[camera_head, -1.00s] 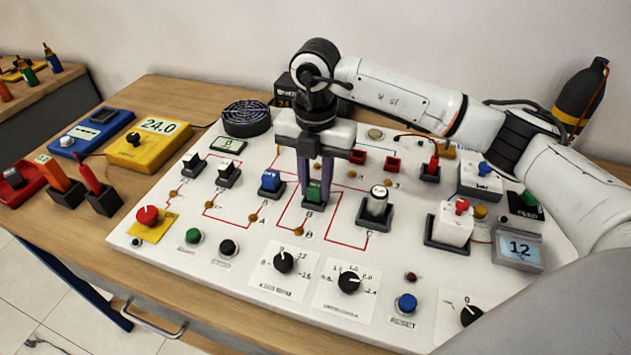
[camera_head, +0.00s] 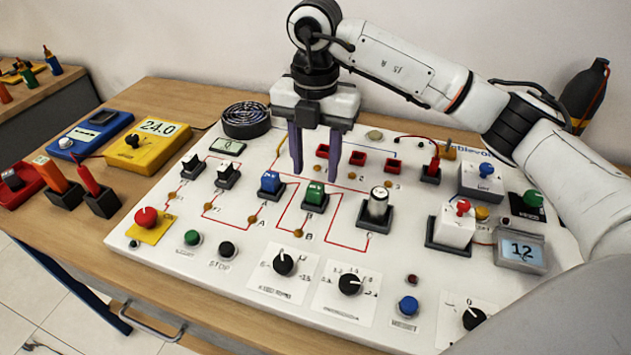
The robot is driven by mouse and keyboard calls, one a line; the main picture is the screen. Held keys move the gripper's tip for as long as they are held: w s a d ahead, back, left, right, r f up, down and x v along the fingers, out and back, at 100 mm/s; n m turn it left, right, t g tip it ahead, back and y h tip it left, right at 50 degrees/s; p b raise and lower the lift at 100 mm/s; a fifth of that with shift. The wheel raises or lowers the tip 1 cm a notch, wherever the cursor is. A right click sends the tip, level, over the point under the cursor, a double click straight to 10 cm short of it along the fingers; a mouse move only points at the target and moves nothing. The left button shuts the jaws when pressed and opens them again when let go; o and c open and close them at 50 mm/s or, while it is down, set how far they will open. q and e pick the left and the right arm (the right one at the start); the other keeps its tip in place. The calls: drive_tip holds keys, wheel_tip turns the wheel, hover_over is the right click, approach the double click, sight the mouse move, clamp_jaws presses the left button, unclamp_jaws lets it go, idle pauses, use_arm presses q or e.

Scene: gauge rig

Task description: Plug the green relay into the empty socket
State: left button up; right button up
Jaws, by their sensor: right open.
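The green relay (camera_head: 315,194) sits upright in a dark socket (camera_head: 312,208) in the middle of the white panel, between a blue relay (camera_head: 270,182) and a silver-topped cylinder (camera_head: 378,201). My right gripper (camera_head: 315,174) is open and empty. Its purple fingers hang above and behind the green relay, apart from it. I see no empty dark socket in this row. My left gripper is not in view.
The white panel (camera_head: 160,258) carries knobs, buttons and red-line wiring. Red sockets (camera_head: 358,158) lie behind the relay. A white block with a red knob (camera_head: 455,223) and a display (camera_head: 520,250) stand to the right.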

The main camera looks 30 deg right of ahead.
sight(315, 187)
wheel_tip(315, 187, up, 6)
drive_tip(key=shift+r, duration=0.25)
idle(0.5)
